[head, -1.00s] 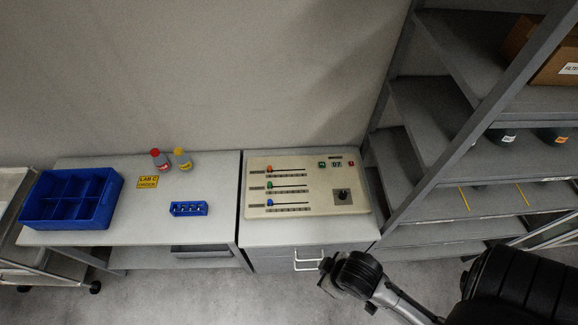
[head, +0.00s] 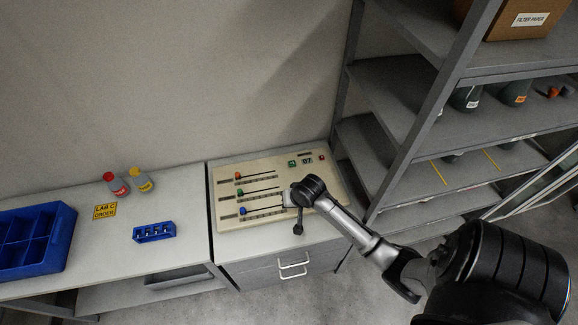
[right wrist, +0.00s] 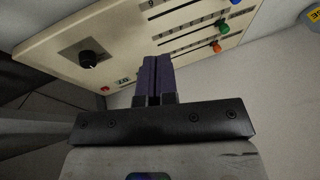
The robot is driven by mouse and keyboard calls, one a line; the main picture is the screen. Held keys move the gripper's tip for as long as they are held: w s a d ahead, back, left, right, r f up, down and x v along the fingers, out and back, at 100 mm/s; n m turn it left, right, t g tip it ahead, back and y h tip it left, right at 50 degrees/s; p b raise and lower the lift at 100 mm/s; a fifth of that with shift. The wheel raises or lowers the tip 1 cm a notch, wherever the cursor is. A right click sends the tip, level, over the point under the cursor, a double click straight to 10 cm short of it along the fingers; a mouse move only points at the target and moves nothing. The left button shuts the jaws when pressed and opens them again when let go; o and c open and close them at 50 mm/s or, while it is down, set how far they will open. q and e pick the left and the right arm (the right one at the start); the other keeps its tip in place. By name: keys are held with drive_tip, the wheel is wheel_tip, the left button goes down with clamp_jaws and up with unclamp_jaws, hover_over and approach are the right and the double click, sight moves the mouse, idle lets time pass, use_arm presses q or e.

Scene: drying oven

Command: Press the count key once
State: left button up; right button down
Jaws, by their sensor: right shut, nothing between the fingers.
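The beige control panel (head: 226,213) lies on the cabinet top, with three sliders on its left part. At its upper right are a green key (head: 292,163), a small display (head: 307,161) and a red key (head: 322,157). No key label is readable. My right gripper (head: 287,198) is over the middle of the panel. In the right wrist view, its dark fingers (right wrist: 152,62) are shut and empty, pointing across the panel. There the red key (right wrist: 104,89) and the display (right wrist: 124,80) show left of the fingers; the green key is not visible. My left gripper is out of view.
A dark knob (right wrist: 92,58) on the panel is hidden by my arm in the head view. A shelf rack (head: 405,140) stands close on the right. Left are a blue rack (head: 153,232), two bottles and a blue divided bin (head: 60,240).

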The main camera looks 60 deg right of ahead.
drive_tip(key=w+d+f+m+t+b, duration=0.1)
drive_tip(key=w+d+f+m+b, duration=0.1)
drive_tip(key=w+d+m, duration=0.4)
drive_tip(key=w+d+f+m+t+b, duration=0.1)
drive_tip(key=w+d+m+b, duration=0.2)
drive_tip(key=d, duration=0.5)
drive_tip(key=m+t+b, duration=0.2)
drive_tip(key=m+b, duration=0.1)
drive_tip(key=m, duration=0.6)
hover_over(292, 164)
drive_tip(key=shift+r, duration=0.3)
drive_tip(key=shift+f, duration=0.1)
wheel_tip(292, 164, down, 7)
drive_tip(key=b, duration=0.8)
drive_tip(key=shift+b, duration=0.3)
drive_tip(key=shift+f, duration=0.6)
drive_tip(key=shift+f+b, duration=0.25)
drive_tip(key=shift+b, duration=0.05)
